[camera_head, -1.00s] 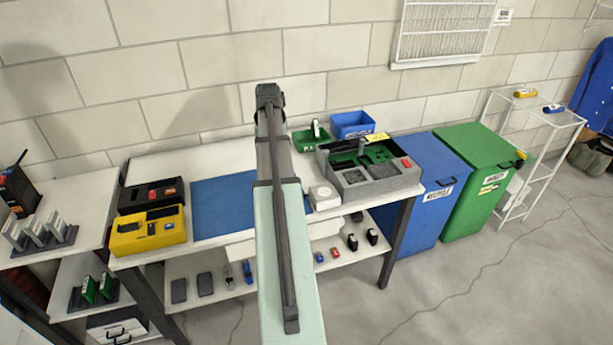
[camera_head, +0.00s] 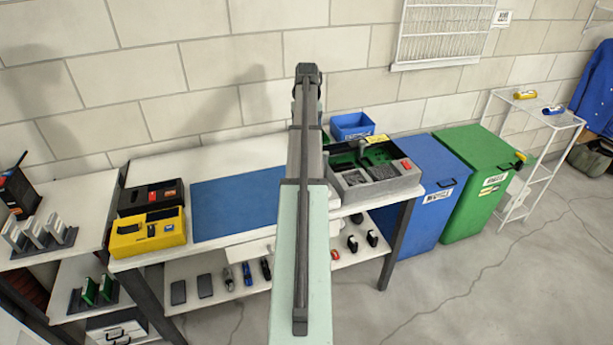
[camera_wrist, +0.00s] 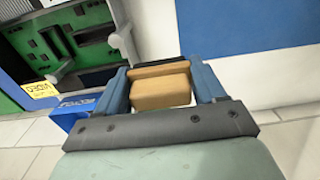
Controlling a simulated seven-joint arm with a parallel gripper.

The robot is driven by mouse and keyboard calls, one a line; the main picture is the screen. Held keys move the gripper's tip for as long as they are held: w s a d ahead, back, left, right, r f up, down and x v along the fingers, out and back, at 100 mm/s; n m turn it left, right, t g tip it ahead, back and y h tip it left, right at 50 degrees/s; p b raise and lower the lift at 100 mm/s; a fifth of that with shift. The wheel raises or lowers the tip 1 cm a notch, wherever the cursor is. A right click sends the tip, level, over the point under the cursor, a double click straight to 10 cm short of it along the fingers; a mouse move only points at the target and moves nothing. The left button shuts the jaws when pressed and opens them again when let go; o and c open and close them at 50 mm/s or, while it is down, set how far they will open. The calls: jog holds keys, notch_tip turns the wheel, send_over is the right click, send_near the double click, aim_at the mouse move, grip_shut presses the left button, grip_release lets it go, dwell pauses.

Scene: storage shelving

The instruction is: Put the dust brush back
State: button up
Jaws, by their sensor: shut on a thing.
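In the wrist view, a tan, wood-coloured block (camera_wrist: 160,92), which looks like part of the dust brush, sits between the two blue fingers of my gripper (camera_wrist: 160,72). The fingers are shut on it. No bristles can be made out. In the head view my arm crosses the middle of the bench and hides the gripper and the brush. The gripper is over the bench, with the grey case (camera_head: 385,188) with green lining to the left in the wrist view (camera_wrist: 112,40) and the blue mat (camera_head: 235,203) to the right.
A blue open bin (camera_head: 352,126) stands at the back of the bench. The yellow case (camera_head: 148,232) and black case (camera_head: 150,197) are at the left end. Tools lie on the shelf below. Blue (camera_head: 428,220) and green (camera_head: 484,195) waste bins stand right. The mat is clear.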

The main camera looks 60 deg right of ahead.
notch_tip(320, 180, down, 18)
jog(key=shift+r, duration=0.2)
dwell(0.4)
jog(key=shift+f, duration=0.15)
jog(key=o, duration=0.8)
notch_tip(320, 180, up, 12)
jog(key=shift+r, duration=0.15)
dwell(0.7)
